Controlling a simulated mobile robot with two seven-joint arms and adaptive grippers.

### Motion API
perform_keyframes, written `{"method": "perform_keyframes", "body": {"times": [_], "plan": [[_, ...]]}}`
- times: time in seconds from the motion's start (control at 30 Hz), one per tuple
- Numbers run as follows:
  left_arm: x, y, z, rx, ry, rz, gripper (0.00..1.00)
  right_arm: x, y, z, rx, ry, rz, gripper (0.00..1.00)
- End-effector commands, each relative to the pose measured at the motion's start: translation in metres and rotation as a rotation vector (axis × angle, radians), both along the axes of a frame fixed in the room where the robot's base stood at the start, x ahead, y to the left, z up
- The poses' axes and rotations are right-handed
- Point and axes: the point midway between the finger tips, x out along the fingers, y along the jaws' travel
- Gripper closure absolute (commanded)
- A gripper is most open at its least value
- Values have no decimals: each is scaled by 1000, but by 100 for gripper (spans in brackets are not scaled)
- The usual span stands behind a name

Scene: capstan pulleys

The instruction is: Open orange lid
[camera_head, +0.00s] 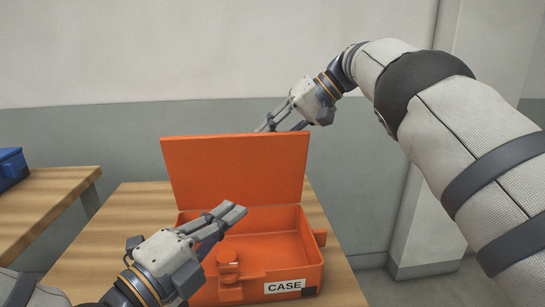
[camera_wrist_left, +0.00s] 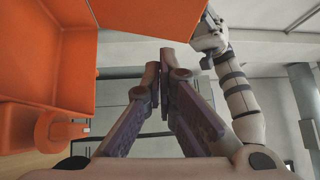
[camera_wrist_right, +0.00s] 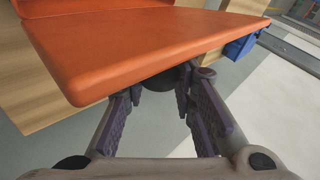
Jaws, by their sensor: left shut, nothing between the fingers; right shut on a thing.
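The orange case (camera_head: 312,262) stands on the wooden table with its orange lid (camera_head: 235,170) raised about upright at the back. My right gripper (camera_head: 268,126) is behind the lid's upper right edge, its fingertips partly hidden there. The lid (camera_wrist_right: 130,45) fills the top of the right wrist view, and the right fingers (camera_wrist_right: 165,88) are shut at its edge. My left gripper (camera_head: 236,212) is shut and empty, above the front left of the open case, in front of the lid. In the left wrist view its fingers (camera_wrist_left: 162,62) are together beside the orange case wall.
A small round orange part (camera_head: 228,258) shows at the case's front left, partly beside my left gripper. A white CASE label (camera_head: 285,286) is on the front. A blue box (camera_head: 10,167) sits on another table (camera_head: 45,195) at left. Table to the case's left is clear.

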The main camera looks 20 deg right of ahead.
Motion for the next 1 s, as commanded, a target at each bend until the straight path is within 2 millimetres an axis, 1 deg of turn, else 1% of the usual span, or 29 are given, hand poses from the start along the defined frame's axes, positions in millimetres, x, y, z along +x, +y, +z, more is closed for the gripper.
{"method": "perform_keyframes", "body": {"times": [0.03, 0.07, 0.1, 0.13, 0.23, 0.3, 0.4, 0.47, 0.87, 1.0], "plan": [[20, 18, 7, 48, -1, 45, 100, 0, 0, -6, -1, 11, -1, 100], [31, 29, 10, 74, 7, 72, 100, 0, 0, -7, -2, 11, -1, 100], [29, 25, 11, 90, -10, 65, 100, 0, 0, -7, -2, 11, -1, 100], [20, 15, 13, 85, -46, 39, 100, 0, 0, -7, -2, 11, -1, 100], [3, -3, 20, 67, -134, -7, 100, 0, 0, -7, -1, 11, 0, 100], [-4, -9, 23, 57, -171, -26, 100, 0, 0, -7, -2, 12, -1, 100], [-6, -17, 26, 52, -192, -36, 100, 0, -1, -7, -2, 12, -1, 100], [-2, -24, 28, 49, -193, -37, 100, 0, -1, -7, -3, 12, -2, 100], [40, -98, 42, 48, -190, -36, 100, 0, -1, -7, -3, 12, -2, 100], [62, -103, 48, 49, -192, -33, 100, 0, -2, -7, -3, 13, -2, 100]]}}
